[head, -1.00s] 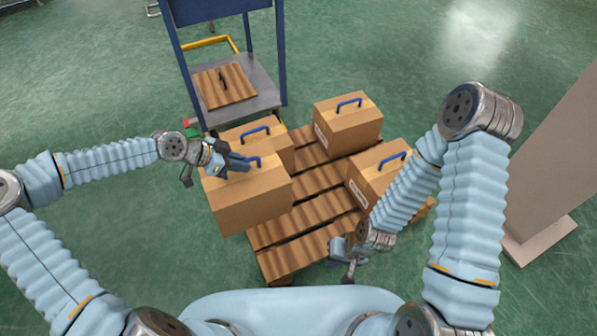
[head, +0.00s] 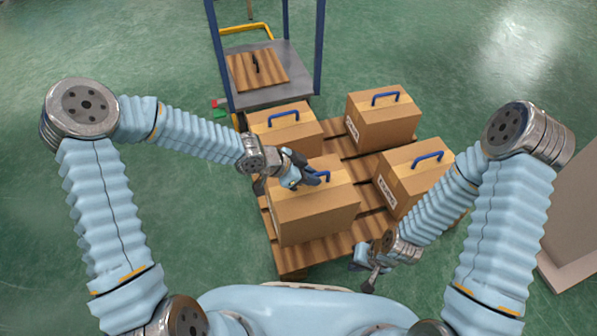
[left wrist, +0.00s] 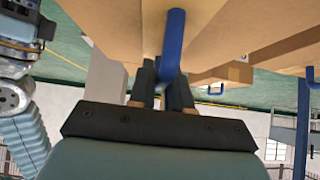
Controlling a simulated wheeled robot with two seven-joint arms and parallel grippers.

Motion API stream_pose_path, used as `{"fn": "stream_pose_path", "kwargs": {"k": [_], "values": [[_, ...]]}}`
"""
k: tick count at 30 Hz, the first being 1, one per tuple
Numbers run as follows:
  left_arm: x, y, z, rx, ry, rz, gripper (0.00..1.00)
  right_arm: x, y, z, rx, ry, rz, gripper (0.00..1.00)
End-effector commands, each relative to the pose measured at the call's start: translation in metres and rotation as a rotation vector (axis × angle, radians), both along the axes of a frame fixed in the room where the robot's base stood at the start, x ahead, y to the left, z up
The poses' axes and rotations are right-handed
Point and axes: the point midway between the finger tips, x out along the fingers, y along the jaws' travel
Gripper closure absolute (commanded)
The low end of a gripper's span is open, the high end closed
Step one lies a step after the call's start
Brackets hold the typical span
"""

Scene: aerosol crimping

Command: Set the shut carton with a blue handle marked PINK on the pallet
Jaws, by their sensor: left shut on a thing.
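A shut brown carton (head: 318,212) is over the front left part of the wooden pallet (head: 294,259). My left gripper (head: 314,179) is shut on its blue handle, which also shows between the fingers in the left wrist view (left wrist: 174,45). No marking on this carton shows in these views. I cannot tell whether its underside touches the pallet slats. My right gripper (head: 368,274) hangs low by the pallet's front edge, apart from the cartons; its jaws are too small to read.
Three other blue-handled cartons stand on the pallet: back left (head: 284,128), back right (head: 383,118) and front right (head: 411,178). The two right ones bear white labels too small to read. A blue-posted cart (head: 296,78) with a wooden board stands behind.

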Motion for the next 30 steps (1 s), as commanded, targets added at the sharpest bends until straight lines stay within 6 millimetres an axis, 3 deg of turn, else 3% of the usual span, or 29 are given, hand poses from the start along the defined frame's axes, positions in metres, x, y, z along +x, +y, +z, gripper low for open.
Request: {"fn": "stream_pose_path", "kwargs": {"k": [8, 15, 24, 25, 30], "values": [[-0.002, -0.011, -0.012, -0.004, -0.006, -0.002, 1.00, -0.001, 0.002, -0.017, 0.005, 0.004, 0.003, 1.00], [-0.003, -0.015, -0.040, -0.003, -0.005, -0.001, 1.00, -0.002, 0.004, -0.039, 0.011, 0.008, 0.007, 1.00], [-0.003, -0.014, -0.045, -0.002, -0.002, 0.001, 1.00, -0.002, 0.005, -0.040, 0.013, 0.009, 0.008, 1.00], [-0.005, -0.012, -0.048, 0.003, 0.003, 0.002, 0.80, -0.002, 0.005, -0.040, 0.013, 0.009, 0.008, 1.00], [-0.004, -0.013, -0.047, 0.002, 0.003, 0.002, 0.57, -0.002, 0.005, -0.040, 0.013, 0.009, 0.008, 1.00]]}}
